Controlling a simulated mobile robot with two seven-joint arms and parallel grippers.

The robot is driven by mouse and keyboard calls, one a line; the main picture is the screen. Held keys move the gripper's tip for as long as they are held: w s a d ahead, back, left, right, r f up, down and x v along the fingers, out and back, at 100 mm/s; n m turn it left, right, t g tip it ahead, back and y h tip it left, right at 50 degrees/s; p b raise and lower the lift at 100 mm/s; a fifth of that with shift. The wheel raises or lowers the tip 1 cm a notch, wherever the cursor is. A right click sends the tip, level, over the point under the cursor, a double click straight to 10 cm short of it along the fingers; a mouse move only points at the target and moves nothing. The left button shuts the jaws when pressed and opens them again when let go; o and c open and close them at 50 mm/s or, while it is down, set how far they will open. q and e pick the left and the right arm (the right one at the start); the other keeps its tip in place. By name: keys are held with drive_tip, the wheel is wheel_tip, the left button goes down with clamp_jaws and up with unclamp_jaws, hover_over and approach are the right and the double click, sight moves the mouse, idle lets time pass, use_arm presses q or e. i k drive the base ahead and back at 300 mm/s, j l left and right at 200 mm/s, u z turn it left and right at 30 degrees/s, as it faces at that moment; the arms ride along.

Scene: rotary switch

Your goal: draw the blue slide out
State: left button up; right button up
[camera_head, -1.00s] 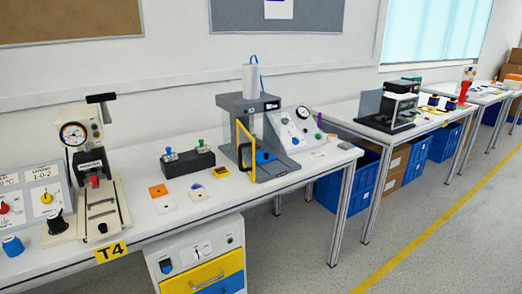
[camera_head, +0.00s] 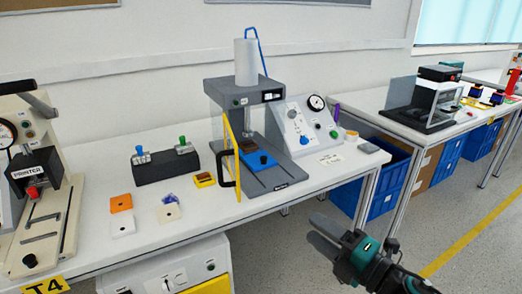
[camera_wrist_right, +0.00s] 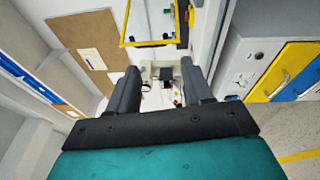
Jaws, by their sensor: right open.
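The blue slide (camera_head: 261,161) lies on the grey base of a press (camera_head: 236,100) on the bench. A small brown square piece (camera_head: 249,146) is just behind it, under the press head. A yellow-framed guard (camera_head: 229,150) with a black handle stands upright at the left side of the press. My right gripper (camera_head: 314,228) is open and empty at the lower right, in front of the bench and apart from the slide. In the right wrist view its two fingers (camera_wrist_right: 161,80) are spread, with the yellow frame (camera_wrist_right: 124,25) beyond them. My left gripper is out of view.
A sloped gauge panel (camera_head: 303,127) stands right of the press. A black box with a green knob (camera_head: 163,162) and small coloured plates (camera_head: 121,203) lie to the left. A cabinet (camera_head: 178,268) is under the bench. Open floor lies right of it.

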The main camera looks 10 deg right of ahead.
sight(259, 159)
drive_tip(key=i+l+u, duration=0.3)
drive_tip(key=i+l, duration=0.15)
drive_tip(key=l, duration=0.2)
drive_tip(key=i+l+u, duration=0.15)
drive_tip(key=l, duration=0.2)
drive_tip(key=i, duration=0.05)
